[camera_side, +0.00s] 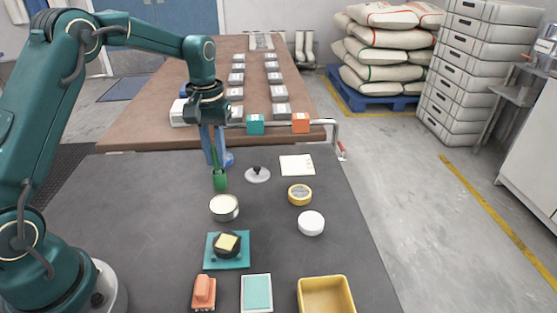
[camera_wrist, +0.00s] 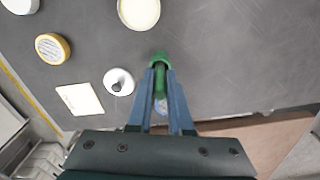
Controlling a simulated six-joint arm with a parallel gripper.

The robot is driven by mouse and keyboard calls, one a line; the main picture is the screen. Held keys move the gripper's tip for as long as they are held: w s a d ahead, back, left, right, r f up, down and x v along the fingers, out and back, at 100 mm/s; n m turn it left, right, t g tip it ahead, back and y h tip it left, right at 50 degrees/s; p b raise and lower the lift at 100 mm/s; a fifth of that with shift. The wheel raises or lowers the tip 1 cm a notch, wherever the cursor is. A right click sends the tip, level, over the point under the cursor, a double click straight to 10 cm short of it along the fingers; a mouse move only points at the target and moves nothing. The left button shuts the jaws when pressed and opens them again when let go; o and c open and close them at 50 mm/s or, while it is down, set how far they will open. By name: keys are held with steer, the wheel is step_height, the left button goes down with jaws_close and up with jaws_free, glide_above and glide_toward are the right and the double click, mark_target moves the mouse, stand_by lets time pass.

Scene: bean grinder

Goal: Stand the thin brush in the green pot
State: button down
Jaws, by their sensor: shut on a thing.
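The green pot (camera_side: 220,181) stands upright on the dark table, and its green rim also shows in the wrist view (camera_wrist: 159,56). My gripper (camera_side: 216,163) points straight down just above the pot, with its blue fingers close together. The fingers are shut on the thin brush (camera_side: 214,150), a green stick that is mostly hidden between them; it also shows between the fingers in the wrist view (camera_wrist: 160,82). The brush is about upright and its lower end is at the pot's mouth. I cannot tell how deep it sits inside.
A knobbed disc (camera_side: 257,175) and a cream-topped tin (camera_side: 224,207) stand near the pot. A blue object (camera_side: 229,158) is close behind my fingers. The table's left side is clear.

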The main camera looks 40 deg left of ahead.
steer(key=shift+f, duration=0.4)
stand_by(0.5)
steer(key=shift+c, duration=1)
jaws_free()
steer(key=shift+r, duration=3.5)
